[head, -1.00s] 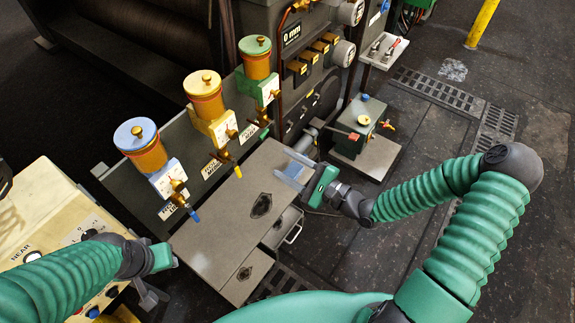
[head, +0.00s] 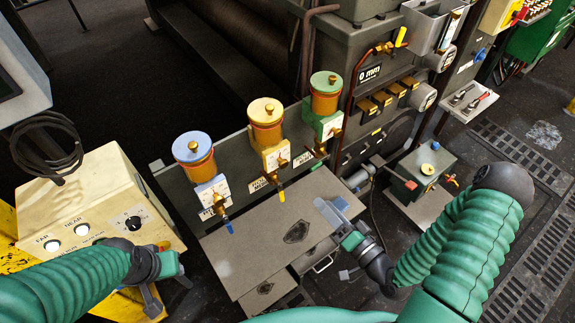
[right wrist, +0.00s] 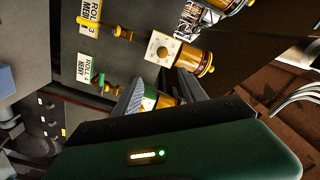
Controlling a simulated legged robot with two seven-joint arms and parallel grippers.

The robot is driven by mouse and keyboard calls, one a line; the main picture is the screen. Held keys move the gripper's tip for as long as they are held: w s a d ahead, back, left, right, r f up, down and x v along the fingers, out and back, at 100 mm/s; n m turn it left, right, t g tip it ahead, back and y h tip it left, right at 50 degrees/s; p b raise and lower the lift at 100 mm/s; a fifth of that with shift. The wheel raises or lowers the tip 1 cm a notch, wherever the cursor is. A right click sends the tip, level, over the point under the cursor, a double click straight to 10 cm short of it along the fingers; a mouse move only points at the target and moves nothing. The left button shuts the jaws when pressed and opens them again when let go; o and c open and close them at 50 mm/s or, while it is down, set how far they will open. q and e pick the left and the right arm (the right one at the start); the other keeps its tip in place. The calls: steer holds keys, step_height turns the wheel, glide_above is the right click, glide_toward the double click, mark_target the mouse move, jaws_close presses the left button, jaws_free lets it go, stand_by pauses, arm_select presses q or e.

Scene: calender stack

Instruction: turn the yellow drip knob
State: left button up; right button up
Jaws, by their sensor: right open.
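The yellow-topped drip oiler (head: 266,125) stands between the blue-topped oiler (head: 194,150) and the green-topped oiler (head: 325,95) on a dark panel. It has a pale yellow dial block, a small brass knob (head: 283,163) and a yellow drip tip (head: 281,196). In the right wrist view its white dial (right wrist: 158,48) and yellow tip (right wrist: 90,25) show at the top. My right gripper (head: 334,210) is open and empty, right of and below the oilers, apart from them. In its wrist view the green oiler (right wrist: 150,100) shows between the fingers. My left gripper (head: 170,264) is low at left; its jaws are unclear.
A grey metal table (head: 250,255) lies below the oilers. A cream control box (head: 100,200) with buttons is at left. A grey-green box (head: 425,170) with a yellow cap stands at right. Dark machine casing rises behind; open floor lies right.

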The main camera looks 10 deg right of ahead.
steer(key=w+a, duration=0.4)
steer(key=p, duration=0.2)
glide_toward(286, 166)
steer(key=w+a, duration=0.1)
steer(key=a, duration=0.2)
steer(key=w+d+p, duration=0.1)
steer(key=w, duration=0.5)
steer(key=shift+w, duration=0.3)
steer(key=shift+w+a+r, duration=0.1)
steer(key=shift+a, duration=0.75)
steer(key=shift+c, duration=0.2)
steer(key=shift+a, duration=0.15)
steer(key=shift+c, duration=2.3)
steer(key=shift+d, duration=0.35)
steer(key=c, duration=0.5)
steer(key=shift+d, duration=0.2)
jaws_close()
arm_select(q)
steer(key=shift+w+a+r, duration=0.1)
steer(key=shift+a+r, duration=0.9)
steer(key=shift+r, duration=0.2)
